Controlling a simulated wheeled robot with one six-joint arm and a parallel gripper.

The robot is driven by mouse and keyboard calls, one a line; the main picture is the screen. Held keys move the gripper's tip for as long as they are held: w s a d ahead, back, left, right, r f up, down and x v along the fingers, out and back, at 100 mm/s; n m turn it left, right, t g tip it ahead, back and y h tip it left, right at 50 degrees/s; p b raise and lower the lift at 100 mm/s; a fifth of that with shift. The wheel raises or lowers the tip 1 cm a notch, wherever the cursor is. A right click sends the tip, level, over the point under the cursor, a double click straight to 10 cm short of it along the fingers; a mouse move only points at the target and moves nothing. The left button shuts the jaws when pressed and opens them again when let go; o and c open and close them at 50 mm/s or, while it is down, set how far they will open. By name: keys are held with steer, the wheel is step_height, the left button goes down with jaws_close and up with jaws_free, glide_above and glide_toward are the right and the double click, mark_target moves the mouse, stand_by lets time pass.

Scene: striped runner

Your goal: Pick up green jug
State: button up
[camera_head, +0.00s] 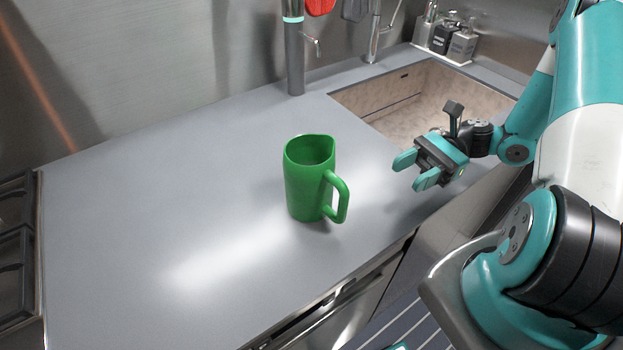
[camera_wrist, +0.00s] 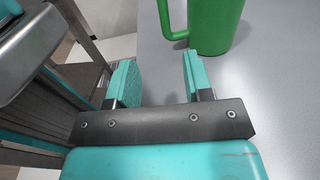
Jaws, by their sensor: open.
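The green jug (camera_head: 305,190) stands upright on the grey counter (camera_head: 180,200), left of the sink. Its handle points right and toward the front edge. My gripper (camera_head: 412,171) is to the right of the jug, apart from it, near the front of the sink. Its teal fingers are open with nothing between them. In the wrist view the open fingers (camera_wrist: 158,80) point toward the counter edge, and the jug (camera_wrist: 215,25) is ahead and to the right, its top part cut off by the frame.
The sink (camera_head: 420,100) lies behind my gripper. A tap (camera_head: 376,35) and several soap bottles (camera_head: 450,40) stand at the back. A dark post (camera_head: 294,55) rises behind the jug. A stove (camera_head: 18,250) is at the far left. The counter left of the jug is clear.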

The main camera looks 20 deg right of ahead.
steer(key=shift+s+d, duration=0.1)
steer(key=shift+s, duration=0.15)
steer(key=p, duration=0.3)
glide_toward(318, 190)
steer(key=s+a, duration=0.2)
steer(key=s, duration=0.1)
steer(key=s+a, duration=0.1)
steer(key=s, duration=0.1)
steer(key=shift+s+f, duration=0.1)
steer(key=shift+f, duration=0.15)
steer(key=shift+a+f+p, duration=0.1)
steer(key=shift+a+p, duration=0.45)
steer(key=shift+a, duration=1)
steer(key=shift+a+f+p, duration=0.15)
steer(key=shift+a+p, duration=0.4)
steer(key=shift+a, duration=0.95)
jaws_close()
